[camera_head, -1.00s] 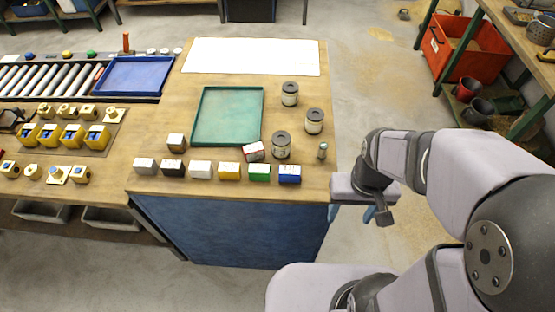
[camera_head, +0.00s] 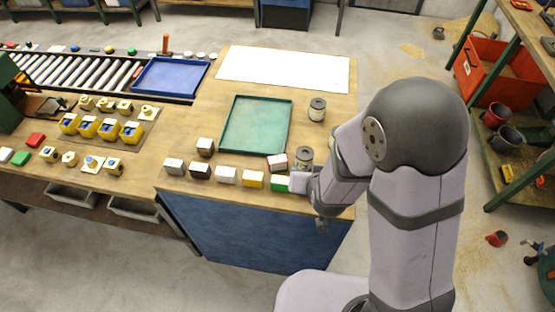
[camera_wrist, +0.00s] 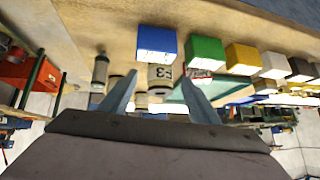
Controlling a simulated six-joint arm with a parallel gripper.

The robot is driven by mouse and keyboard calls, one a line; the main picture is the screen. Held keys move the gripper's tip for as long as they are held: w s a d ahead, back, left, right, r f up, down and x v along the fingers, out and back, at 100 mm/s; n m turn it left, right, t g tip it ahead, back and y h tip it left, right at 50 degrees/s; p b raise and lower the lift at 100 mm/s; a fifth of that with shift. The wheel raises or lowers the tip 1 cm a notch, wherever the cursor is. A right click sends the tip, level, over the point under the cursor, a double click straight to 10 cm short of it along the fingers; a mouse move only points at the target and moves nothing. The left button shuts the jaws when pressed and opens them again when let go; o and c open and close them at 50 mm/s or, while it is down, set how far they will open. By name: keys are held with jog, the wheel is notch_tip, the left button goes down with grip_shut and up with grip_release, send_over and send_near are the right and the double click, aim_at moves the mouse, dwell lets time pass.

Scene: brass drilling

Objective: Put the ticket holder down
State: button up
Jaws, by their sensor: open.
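No thing is clearly marked as the ticket holder. Small two-tone blocks stand in a row along the bench's front edge: grey (camera_head: 174,166), black (camera_head: 200,171), white (camera_head: 227,175), yellow (camera_head: 252,180) and green (camera_head: 280,183). A blue block (camera_wrist: 156,43) ends the row in the wrist view; my arm hides it in the head view. A red-and-white block (camera_head: 277,162) sits askew behind the row. My gripper (camera_wrist: 158,92) is open, with nothing seen held between its fingers. It is near the row's right end.
A labelled can (camera_head: 304,157) stands close behind my gripper, and another can (camera_head: 317,109) farther back. A green tray (camera_head: 256,125) and a white sheet (camera_head: 284,69) lie on the bench. A small brown-and-white block (camera_head: 205,146) stands left of the tray.

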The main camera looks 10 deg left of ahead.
aim_at(278, 160)
jog(key=a+n, duration=0.1)
jog(key=a+t+y, duration=0.1)
jog(key=a, duration=0.1)
jog(key=a+n+t+p, duration=0.1)
jog(key=a, duration=0.1)
jog(key=shift+s+a+f+n+y, duration=0.1)
jog(key=shift+s+a+n+y, duration=0.1)
jog(key=shift+n+y, duration=0.15)
jog(key=shift+s+a+r+n+t+y, duration=0.2)
jog(key=shift+a+n+y, duration=0.1)
jog(key=shift+a, duration=0.1)
jog(key=shift+s+a+r+n+t+y, duration=0.1)
jog(key=shift+a+n+t+y, duration=0.05)
jog(key=shift+a+t+y, duration=0.15)
jog(key=shift+b+x, duration=0.8)
jog(key=shift+b, duration=0.05)
jog(key=shift+w+a+f+b, duration=0.1)
jog(key=shift+w+f+b, duration=0.15)
jog(key=shift+b, duration=0.15)
jog(key=shift+w, duration=0.1)
jog(key=shift+f+p+x, duration=0.25)
jog(key=shift+p+x, duration=1.05)
jog(key=shift+x, duration=1.25)
jog(key=c, duration=0.9)
